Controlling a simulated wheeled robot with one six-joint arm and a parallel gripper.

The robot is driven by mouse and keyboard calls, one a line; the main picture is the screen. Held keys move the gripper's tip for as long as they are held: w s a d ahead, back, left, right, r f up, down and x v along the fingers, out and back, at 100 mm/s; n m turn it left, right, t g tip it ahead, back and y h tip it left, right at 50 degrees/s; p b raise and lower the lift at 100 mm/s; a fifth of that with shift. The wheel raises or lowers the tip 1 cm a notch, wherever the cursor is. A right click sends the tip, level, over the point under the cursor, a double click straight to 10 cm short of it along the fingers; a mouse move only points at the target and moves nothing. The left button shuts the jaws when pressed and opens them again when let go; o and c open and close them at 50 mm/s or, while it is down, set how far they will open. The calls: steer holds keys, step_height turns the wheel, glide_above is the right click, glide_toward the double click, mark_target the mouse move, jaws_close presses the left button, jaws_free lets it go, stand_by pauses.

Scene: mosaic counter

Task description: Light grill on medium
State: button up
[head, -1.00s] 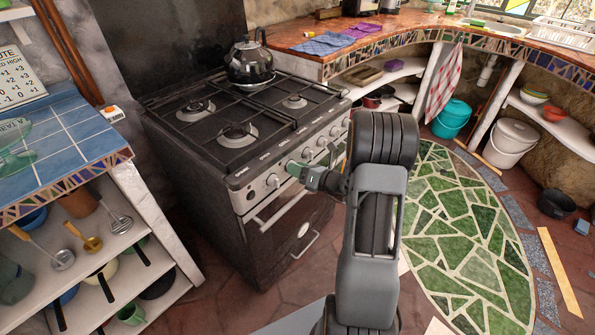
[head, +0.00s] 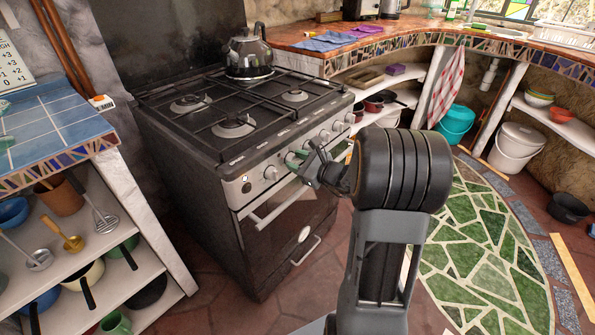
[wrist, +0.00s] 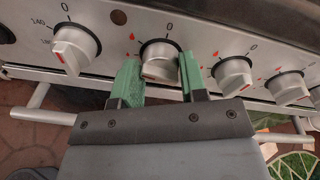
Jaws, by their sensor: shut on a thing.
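A black and steel stove (head: 185,165) stands left of centre in the head view, with a row of knobs on its sloped front panel. My gripper (head: 302,160) reaches that panel from the right. In the wrist view its green fingers (wrist: 161,78) are shut on a silver knob (wrist: 160,62), one on each side. A 0 and a small red flame mark show above this knob. The knob's pointer is hard to make out. A knob with temperature numbers (wrist: 75,48) is to its left, and more knobs (wrist: 233,75) are to its right. No flame shows on the burners.
A dark kettle (head: 248,55) stands on the rear of the stovetop. The oven handle (head: 275,208) runs below the knobs, close under my gripper. A blue-tiled counter (head: 50,125) with shelves is on the left. Green mosaic floor (head: 480,240) lies open on the right.

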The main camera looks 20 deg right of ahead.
steer(key=n+b, duration=0.3)
steer(key=b, duration=0.2)
steer(key=shift+f+n, duration=0.1)
steer(key=shift+n, duration=0.2)
steer(key=shift+h+b, duration=0.3)
steer(key=shift+h, duration=0.1)
steer(key=o, duration=0.9)
steer(key=shift+s, duration=0.1)
steer(key=p+v, duration=0.3)
steer(key=v, duration=1)
steer(key=shift+s, duration=0.4)
